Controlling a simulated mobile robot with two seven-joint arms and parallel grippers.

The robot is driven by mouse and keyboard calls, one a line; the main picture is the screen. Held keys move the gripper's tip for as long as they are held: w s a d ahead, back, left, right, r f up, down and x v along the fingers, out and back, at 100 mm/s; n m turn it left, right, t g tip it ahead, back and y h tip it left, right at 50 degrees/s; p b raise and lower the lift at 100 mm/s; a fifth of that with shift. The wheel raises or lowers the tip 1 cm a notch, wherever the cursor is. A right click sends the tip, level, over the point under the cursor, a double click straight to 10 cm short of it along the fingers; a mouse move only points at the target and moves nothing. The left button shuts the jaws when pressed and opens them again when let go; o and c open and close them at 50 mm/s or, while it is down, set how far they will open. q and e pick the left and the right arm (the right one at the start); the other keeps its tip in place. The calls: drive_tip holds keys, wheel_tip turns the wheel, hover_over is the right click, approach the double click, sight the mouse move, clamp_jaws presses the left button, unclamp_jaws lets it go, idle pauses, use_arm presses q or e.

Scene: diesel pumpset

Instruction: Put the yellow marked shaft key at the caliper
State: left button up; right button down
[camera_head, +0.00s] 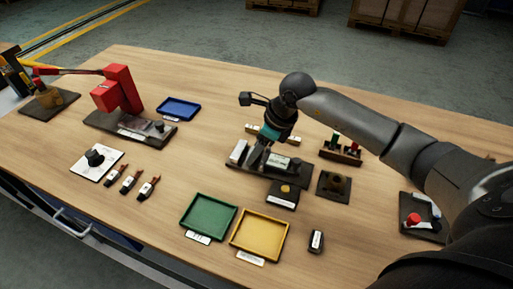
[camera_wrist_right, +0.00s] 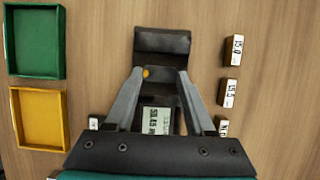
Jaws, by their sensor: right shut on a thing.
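My right gripper (camera_head: 257,160) reaches down over the caliper (camera_head: 302,173), a dark base with a small display near the middle of the table. In the right wrist view the fingertips of my right gripper (camera_wrist_right: 162,76) are closed on a small dark piece, the shaft key (camera_wrist_right: 165,75). Its yellow mark shows beside the left fingertip. The caliper's display (camera_wrist_right: 157,120) shows between the fingers, and a dark block of it (camera_wrist_right: 162,40) lies beyond the tips. I cannot tell whether the key touches the caliper. My left gripper is not in view.
A green tray (camera_head: 188,222) and a yellow tray (camera_head: 234,241) stand at the front. A dark box with a yellow top (camera_head: 285,190) sits just before the caliper. Labelled blocks (camera_wrist_right: 231,50) lie behind it. A red fixture (camera_head: 120,88) and blue tray (camera_head: 179,99) stand left.

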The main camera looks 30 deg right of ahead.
drive_tip(key=shift+f+b, duration=0.3)
idle(0.6)
drive_tip(key=shift+c, duration=0.9)
unclamp_jaws()
wheel_tip(320, 180, up, 7)
drive_tip(key=p, duration=0.5)
drive_tip(key=shift+s+f, duration=0.1)
